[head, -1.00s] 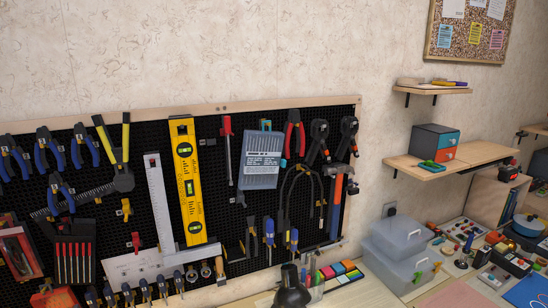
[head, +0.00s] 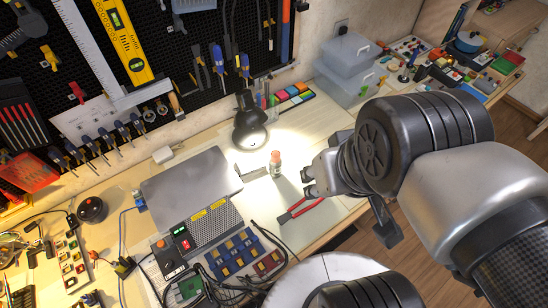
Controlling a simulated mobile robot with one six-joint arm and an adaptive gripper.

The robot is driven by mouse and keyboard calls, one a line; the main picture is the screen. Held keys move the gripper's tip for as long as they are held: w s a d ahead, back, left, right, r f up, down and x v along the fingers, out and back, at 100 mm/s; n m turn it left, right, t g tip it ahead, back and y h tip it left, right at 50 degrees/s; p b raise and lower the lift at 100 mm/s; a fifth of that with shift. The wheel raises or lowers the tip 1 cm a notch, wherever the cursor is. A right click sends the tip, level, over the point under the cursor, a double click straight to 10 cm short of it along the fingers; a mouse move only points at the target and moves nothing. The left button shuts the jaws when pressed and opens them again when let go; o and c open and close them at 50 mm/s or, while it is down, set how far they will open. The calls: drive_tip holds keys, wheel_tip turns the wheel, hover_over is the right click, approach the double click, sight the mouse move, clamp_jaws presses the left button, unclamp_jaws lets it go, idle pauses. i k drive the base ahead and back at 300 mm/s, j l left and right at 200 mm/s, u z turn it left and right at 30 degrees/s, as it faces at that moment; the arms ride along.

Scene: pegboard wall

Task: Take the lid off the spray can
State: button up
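A small spray can (head: 275,170) stands upright on the workbench, lit by the desk lamp. Its lid (head: 275,156) is orange-pink and sits on top of the can; the body is pale with a darker label. My gripper (head: 308,180) is to the right of the can, apart from it, and points left towards it. Its two dark fingertips look spread with nothing between them. My arm comes in from the right and hides part of the bench and floor.
A black desk lamp (head: 249,125) stands just behind the can. Red-handled pliers (head: 301,209) lie in front of it. A grey mat (head: 186,187) and a control box (head: 176,257) are to the left. Clear boxes (head: 348,72) stand at the back right.

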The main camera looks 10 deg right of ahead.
sight(275, 155)
drive_tip(key=i+l+u, duration=0.1)
drive_tip(key=l+u, duration=0.15)
drive_tip(key=i+l+u, duration=0.1)
drive_tip(key=l+u, duration=0.4)
drive_tip(key=l, duration=0.15)
drive_tip(key=i, duration=0.05)
